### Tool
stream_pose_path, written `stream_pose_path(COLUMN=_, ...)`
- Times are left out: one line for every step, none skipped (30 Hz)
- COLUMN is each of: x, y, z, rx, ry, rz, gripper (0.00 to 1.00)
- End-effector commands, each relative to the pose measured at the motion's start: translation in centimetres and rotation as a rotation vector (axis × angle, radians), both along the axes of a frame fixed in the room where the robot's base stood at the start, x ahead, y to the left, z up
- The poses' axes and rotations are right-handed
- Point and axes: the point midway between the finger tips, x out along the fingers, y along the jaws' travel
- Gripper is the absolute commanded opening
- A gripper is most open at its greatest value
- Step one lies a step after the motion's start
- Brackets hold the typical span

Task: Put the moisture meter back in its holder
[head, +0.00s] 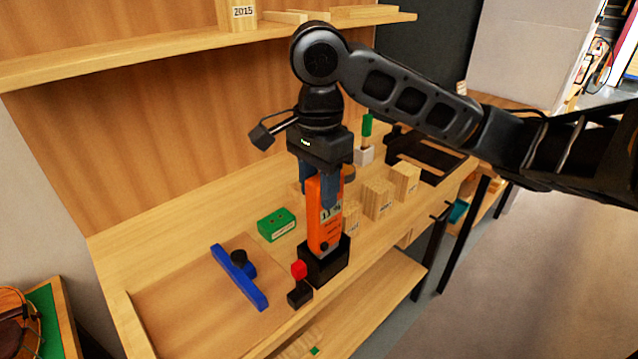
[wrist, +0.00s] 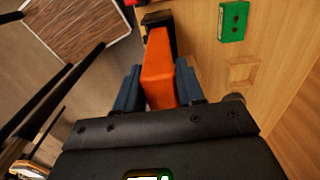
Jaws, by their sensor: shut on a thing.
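The orange moisture meter (head: 324,222) stands upright in the head view, with a small display on its face. Its lower end is at the black holder (head: 325,265) near the bench's front edge and appears to be inside the holder's opening. My gripper (head: 321,190) is above, pointing down, shut on the meter's upper part. In the wrist view the meter (wrist: 158,70) lies between the two blue-grey fingers (wrist: 158,88), and part of the black holder (wrist: 158,20) shows beyond it. The exact depth of the meter in the holder is hidden.
A red-topped black block (head: 299,285) stands beside the holder. A blue tool (head: 238,275) and a green box (head: 276,224) lie to the left. Wooden blocks (head: 379,197) stand to the right, close to the meter. A shelf (head: 180,55) runs above the bench.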

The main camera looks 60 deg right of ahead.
Motion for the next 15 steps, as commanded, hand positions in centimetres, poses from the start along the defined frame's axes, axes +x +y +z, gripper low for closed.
stream_pose_path(x=0.0, y=0.0, z=-0.2, rx=0.000, ry=0.000, rz=0.000, gripper=0.00)
stream_pose_path(x=0.0, y=0.0, z=-0.3, rx=0.000, ry=0.000, rz=0.000, gripper=0.00)
stream_pose_path(x=0.0, y=0.0, z=-0.4, rx=0.000, ry=0.000, rz=0.000, gripper=0.00)
stream_pose_path(x=0.0, y=0.0, z=-0.5, rx=0.000, ry=0.000, rz=0.000, gripper=0.00)
stream_pose_path(x=0.0, y=0.0, z=-0.5, rx=0.000, ry=0.000, rz=0.000, gripper=0.00)
stream_pose_path(x=0.0, y=0.0, z=-0.6, rx=0.000, ry=0.000, rz=0.000, gripper=0.00)
stream_pose_path(x=0.0, y=0.0, z=-0.7, rx=0.000, ry=0.000, rz=-0.001, gripper=0.00)
stream_pose_path(x=0.0, y=0.0, z=-0.8, rx=0.001, ry=0.000, rz=-0.001, gripper=0.00)
stream_pose_path(x=0.0, y=0.0, z=-0.9, rx=0.001, ry=0.000, rz=-0.001, gripper=0.00)
stream_pose_path(x=0.0, y=0.0, z=-1.0, rx=0.001, ry=0.000, rz=-0.001, gripper=0.00)
stream_pose_path(x=0.0, y=0.0, z=-1.1, rx=0.001, ry=0.000, rz=0.000, gripper=0.00)
stream_pose_path(x=0.0, y=0.0, z=-1.2, rx=0.001, ry=0.000, rz=-0.001, gripper=0.00)
stream_pose_path(x=0.0, y=0.0, z=-1.3, rx=0.001, ry=0.000, rz=-0.001, gripper=0.00)
stream_pose_path(x=0.0, y=0.0, z=-1.4, rx=0.001, ry=0.000, rz=-0.001, gripper=0.00)
stream_pose_path(x=0.0, y=0.0, z=-1.5, rx=0.001, ry=0.000, rz=-0.001, gripper=0.00)
